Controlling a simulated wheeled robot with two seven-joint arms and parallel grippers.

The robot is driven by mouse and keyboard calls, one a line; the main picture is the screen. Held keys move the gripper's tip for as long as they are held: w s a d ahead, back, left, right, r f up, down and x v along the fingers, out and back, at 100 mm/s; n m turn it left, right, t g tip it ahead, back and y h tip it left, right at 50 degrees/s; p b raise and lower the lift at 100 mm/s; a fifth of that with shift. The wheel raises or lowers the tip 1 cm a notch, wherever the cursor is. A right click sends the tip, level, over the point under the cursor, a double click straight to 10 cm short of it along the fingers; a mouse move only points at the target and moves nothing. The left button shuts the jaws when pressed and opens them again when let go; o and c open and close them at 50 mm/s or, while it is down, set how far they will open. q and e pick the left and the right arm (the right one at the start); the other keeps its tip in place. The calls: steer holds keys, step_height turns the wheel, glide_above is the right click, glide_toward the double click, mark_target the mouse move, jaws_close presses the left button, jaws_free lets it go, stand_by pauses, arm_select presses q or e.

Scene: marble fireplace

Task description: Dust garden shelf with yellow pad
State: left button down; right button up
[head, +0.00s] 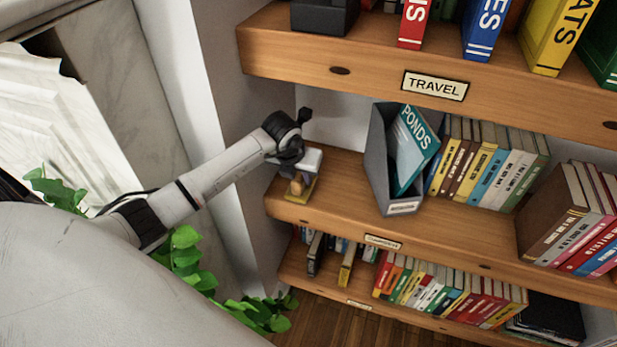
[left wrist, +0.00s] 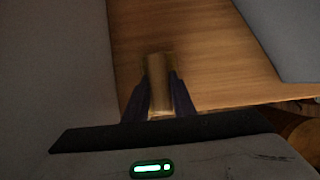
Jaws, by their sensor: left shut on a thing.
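My left gripper (head: 297,180) reaches down over the left end of the middle shelf (head: 335,212). It is shut on the tan handle (left wrist: 158,72) of the yellow pad (head: 296,196). The pad's yellow edge shows below the fingers, at or very close to the shelf board near its front edge. I cannot tell if the pad touches the board. In the left wrist view the dark fingers stand either side of the handle, over bare wood. A label (head: 383,242) on the shelf's front edge is too small to read surely. My right gripper is not in view.
A grey file holder (head: 381,165) with a teal PONDS book (head: 411,150) stands right of the gripper, then a row of books (head: 490,165). Bare board lies between. The TRAVEL shelf (head: 380,78) hangs above, and a grey side panel (head: 240,115) is at the left.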

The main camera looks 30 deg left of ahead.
arm_select(q)
steer(key=shift+s+a+f, duration=0.1)
steer(key=shift+a+f, duration=0.05)
steer(key=shift+a, duration=0.2)
steer(key=shift+d, duration=0.1)
steer(key=shift+w+d, duration=0.25)
steer(key=shift+d, duration=0.75)
steer(key=shift+w+d, duration=0.25)
steer(key=shift+d, duration=0.75)
steer(key=shift+r, duration=0.2)
steer(key=shift+a, duration=0.1)
steer(key=shift+s+a, duration=0.2)
steer(key=shift+a, duration=0.8)
steer(key=shift+s+a, duration=0.2)
steer(key=shift+a, duration=0.75)
steer(key=shift+r, duration=0.1)
